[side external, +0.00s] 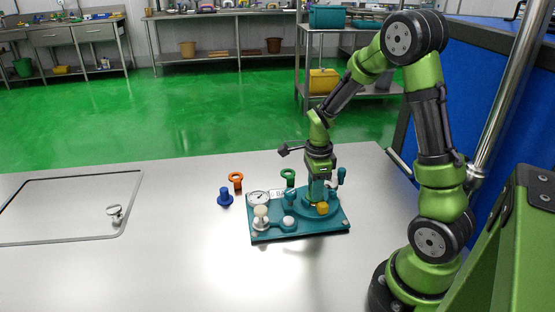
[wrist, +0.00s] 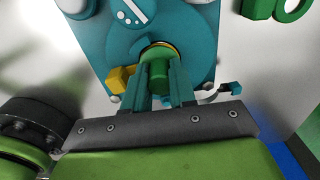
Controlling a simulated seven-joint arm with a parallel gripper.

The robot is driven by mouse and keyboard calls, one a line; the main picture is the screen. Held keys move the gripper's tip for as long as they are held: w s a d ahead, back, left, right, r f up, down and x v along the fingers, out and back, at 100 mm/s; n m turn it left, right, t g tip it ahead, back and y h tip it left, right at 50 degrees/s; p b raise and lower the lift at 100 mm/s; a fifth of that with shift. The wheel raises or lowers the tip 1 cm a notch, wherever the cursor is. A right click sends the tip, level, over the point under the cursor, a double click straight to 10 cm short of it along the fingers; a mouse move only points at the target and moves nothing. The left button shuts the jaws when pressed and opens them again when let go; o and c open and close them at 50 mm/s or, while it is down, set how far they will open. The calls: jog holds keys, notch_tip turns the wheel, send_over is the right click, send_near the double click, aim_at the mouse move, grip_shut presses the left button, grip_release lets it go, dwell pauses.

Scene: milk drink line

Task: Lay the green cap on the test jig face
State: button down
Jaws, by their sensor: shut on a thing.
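My gripper (side external: 317,196) points down over the round raised part of the teal test jig (side external: 285,234). In the wrist view my gripper (wrist: 161,88) is shut on the green cap (wrist: 156,69), which sits between the two teal fingers. The cap is over the jig's face (wrist: 200,48), with a yellow and dark ring showing around its far edge. I cannot tell whether the cap touches the face. In the side view the cap is hidden by the fingers and the jig's parts.
On the jig are a dial gauge (side external: 258,198), a cream knob (side external: 261,212), a white button (side external: 289,221) and a yellow block (side external: 322,208). The table's front is clear.

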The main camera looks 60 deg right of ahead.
jog(key=shift+f, duration=0.2)
jog(key=c, duration=0.8)
grip_release()
jog(key=shift+c, duration=0.2)
notch_tip(320, 180, up, 17)
jog(key=s+a+r+n+t+y, duration=0.1)
jog(key=s+a+n+t, duration=0.2)
jog(key=a+n, duration=0.5)
jog(key=s+a+r+n+t+y, duration=0.1)
jog(key=s+a+n+t, duration=0.3)
jog(key=a+n, duration=0.5)
jog(key=r+n, duration=0.1)
jog(key=n, duration=0.5)
jog(key=shift+s+a+r, duration=0.15)
jog(key=shift+s+a, duration=0.15)
jog(key=shift+s, duration=0.05)
